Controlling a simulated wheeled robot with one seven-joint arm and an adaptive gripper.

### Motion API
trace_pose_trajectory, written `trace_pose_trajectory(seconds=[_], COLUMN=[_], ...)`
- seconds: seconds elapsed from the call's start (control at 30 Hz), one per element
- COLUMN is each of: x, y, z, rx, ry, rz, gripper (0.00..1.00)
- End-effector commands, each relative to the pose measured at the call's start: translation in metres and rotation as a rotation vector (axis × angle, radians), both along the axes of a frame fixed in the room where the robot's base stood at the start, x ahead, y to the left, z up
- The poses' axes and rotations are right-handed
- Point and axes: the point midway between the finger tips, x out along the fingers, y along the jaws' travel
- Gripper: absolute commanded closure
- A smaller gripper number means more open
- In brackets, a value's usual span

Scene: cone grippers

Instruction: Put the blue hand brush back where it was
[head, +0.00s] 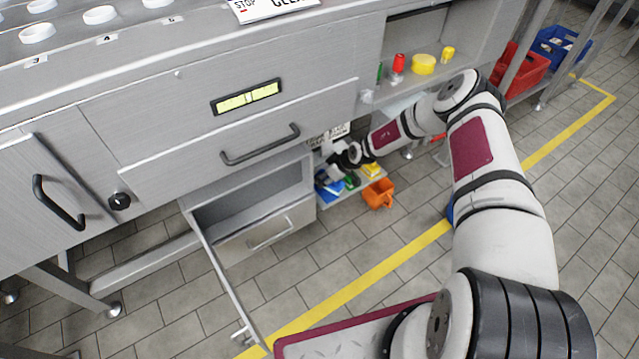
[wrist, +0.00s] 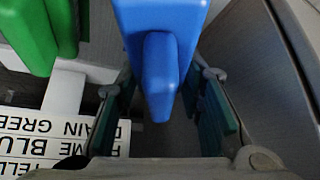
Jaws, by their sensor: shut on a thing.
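The blue hand brush (wrist: 160,45) fills the top middle of the wrist view, its narrow end pointing down between the two finger pads. My gripper (wrist: 167,108) is shut on it, though the exact contact is hard to see. In the head view my gripper (head: 338,163) is low beside the right end of the grey cabinet, above a small low shelf. Something blue (head: 327,188) shows just below it there; I cannot tell whether it is the brush. A sign (wrist: 72,140) with upside-down words, including "GREEN" and "BLUE", lies left of the fingers in the wrist view.
A green item (wrist: 30,35) hangs close left of the brush. A yellow item (head: 371,170) and an orange container (head: 379,194) are beside the low shelf. An open cabinet door (head: 222,275) stands to the left. Red (head: 522,72) and blue (head: 560,45) crates stand far right.

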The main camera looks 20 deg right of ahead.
Motion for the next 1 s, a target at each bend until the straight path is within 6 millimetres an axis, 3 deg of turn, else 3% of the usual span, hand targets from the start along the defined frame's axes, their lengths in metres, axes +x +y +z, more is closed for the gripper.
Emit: trace_pose_trajectory(seconds=[0.2, 0.5, 0.73, 0.77, 0.8, 0.83, 1.0], x=[0.016, 0.016, 0.016, 0.016, 0.016, 0.016, 0.016], y=[0.013, 0.014, 0.013, 0.013, 0.013, 0.013, 0.013], z=[-0.001, -0.034, -0.035, -0.035, -0.035, -0.035, -0.035], rx=[0.0, 0.001, 0.0, 0.0, -0.001, -0.001, 0.0], ry=[0.0, 0.001, 0.0, 0.0, 0.001, 0.001, 0.0], rz=[-0.001, -0.002, -0.001, -0.001, -0.001, -0.001, -0.001], gripper=[0.92, 0.92, 0.96, 0.59, 0.5, 0.45, 0.45])
